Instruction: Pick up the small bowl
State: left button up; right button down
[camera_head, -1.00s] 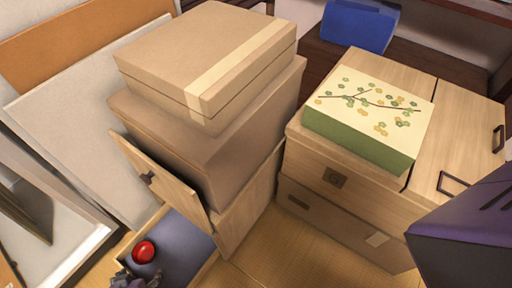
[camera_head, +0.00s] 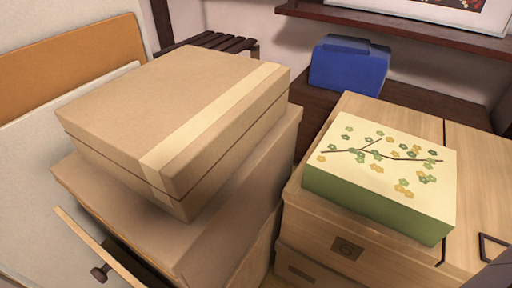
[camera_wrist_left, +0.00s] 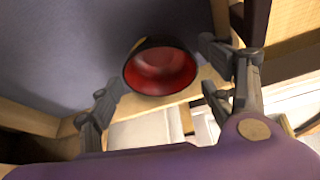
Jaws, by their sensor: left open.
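The small bowl (camera_wrist_left: 160,72), red inside and dark outside, shows in the left wrist view. It lies in a drawer with a blue-grey floor (camera_wrist_left: 70,50) and a light wooden edge. My left gripper (camera_wrist_left: 162,88) is open, with its grey fingers apart on either side of the bowl in the picture. The bowl shows no clear contact with the fingers; exact depth is hard to tell. The bowl and left gripper are out of the head view. My right gripper is in neither view.
In the head view, stacked brown boxes (camera_head: 170,105) stand at the left, above a wooden panel with a dark knob (camera_head: 100,272). A green box with a floral lid (camera_head: 385,170) sits on a wooden chest (camera_head: 345,250). A blue container (camera_head: 348,65) stands behind.

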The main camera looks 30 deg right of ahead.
pick_arm(q)
jog(key=b+x, duration=0.1)
jog(key=x, duration=0.2)
jog(key=shift+r, duration=0.1)
jog(key=c, duration=0.9)
